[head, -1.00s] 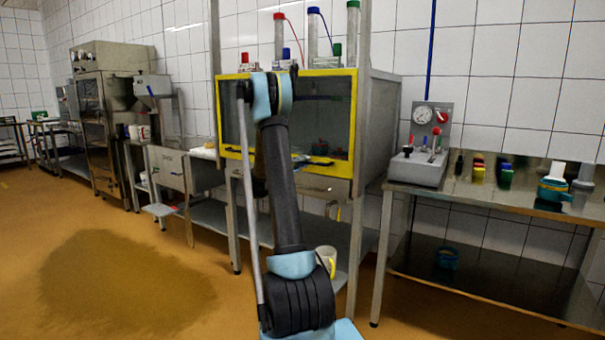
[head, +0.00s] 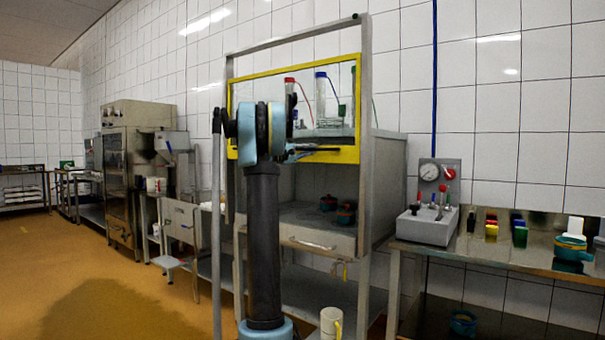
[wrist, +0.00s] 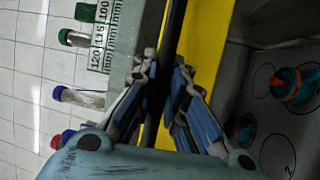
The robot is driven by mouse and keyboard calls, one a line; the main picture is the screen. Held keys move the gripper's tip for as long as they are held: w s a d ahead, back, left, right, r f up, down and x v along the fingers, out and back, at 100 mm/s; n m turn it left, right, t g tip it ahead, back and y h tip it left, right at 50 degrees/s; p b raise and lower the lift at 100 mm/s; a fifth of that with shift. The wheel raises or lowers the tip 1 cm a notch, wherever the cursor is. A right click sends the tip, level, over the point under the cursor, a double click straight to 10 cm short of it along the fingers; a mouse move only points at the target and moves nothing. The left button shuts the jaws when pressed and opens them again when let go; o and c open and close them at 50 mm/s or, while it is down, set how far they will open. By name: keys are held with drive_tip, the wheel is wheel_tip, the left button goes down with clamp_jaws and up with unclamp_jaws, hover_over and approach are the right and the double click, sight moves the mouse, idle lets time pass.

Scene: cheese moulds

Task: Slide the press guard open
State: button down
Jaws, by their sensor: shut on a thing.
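The press guard (head: 347,155) is a clear panel in a yellow frame, raised on the grey uprights of the press cabinet (head: 388,185). Its lower edge is well above the cabinet floor, so the opening below is uncovered. A dark bar handle (head: 324,149) runs along its lower yellow edge. My gripper (head: 296,154) is at this handle, partly hidden behind my arm. In the wrist view my gripper (wrist: 166,80) has its blue fingers closed on the dark handle (wrist: 176,28), beside the yellow frame (wrist: 207,38).
Teal and orange moulds (head: 346,214) sit inside the cabinet. Tubes with coloured caps (head: 334,98) stand on its top. A drawer (head: 312,240) is below the opening. A steel table with a gauge box (head: 428,226) stands at the right. The floor at left is clear.

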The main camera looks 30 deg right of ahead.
drive_tip(key=r, duration=0.7)
drive_tip(key=shift+w+a, duration=0.1)
drive_tip(key=shift+w, duration=0.1)
drive_tip(key=c, duration=1.6)
unclamp_jaws()
drive_tip(key=shift+w, duration=0.1)
drive_tip(key=shift+c, duration=0.2)
drive_tip(key=s+a+f, duration=0.1)
drive_tip(key=a+f, duration=0.1)
drive_tip(key=a, duration=0.9)
drive_tip(key=shift+s+a+f, duration=0.15)
drive_tip(key=shift+s+a, duration=0.05)
drive_tip(key=shift+a, duration=0.15)
